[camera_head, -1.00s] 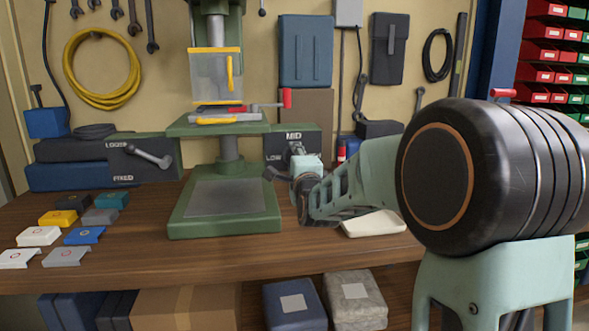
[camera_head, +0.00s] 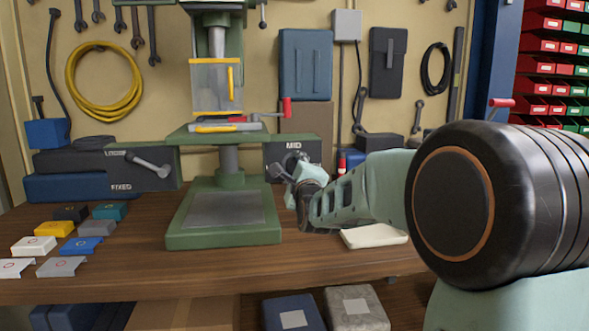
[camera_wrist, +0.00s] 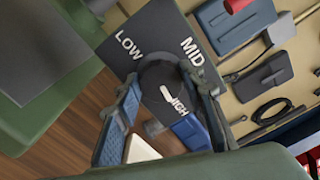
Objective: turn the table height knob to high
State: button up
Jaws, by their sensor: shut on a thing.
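The table height knob (camera_wrist: 160,75) is round and dark, on a dark panel (camera_wrist: 150,30) marked LOW, MID and HIGH in the wrist view. Its white pointer mark lies against the HIGH label, partly covering its first letter. My gripper (camera_wrist: 164,74) has one blue-padded finger on each side of the knob and is shut on it. In the head view the panel (camera_head: 285,149) shows its MID label at the right of the drill press. There my gripper (camera_head: 284,168) is in front of the panel and hides the knob and the other labels.
The green drill press (camera_head: 223,240) stands left of my gripper. A white tray (camera_head: 374,236) lies on the bench below my arm.

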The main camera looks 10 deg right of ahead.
jog(key=shift+d+f, duration=0.1)
jog(key=shift+f, duration=0.85)
jog(key=o, duration=1.1)
jog(key=shift+o, duration=0.3)
jog(key=shift+r, duration=0.2)
jog(key=s, duration=0.7)
jog(key=shift+s, duration=0.3)
jog(key=shift+r, duration=0.15)
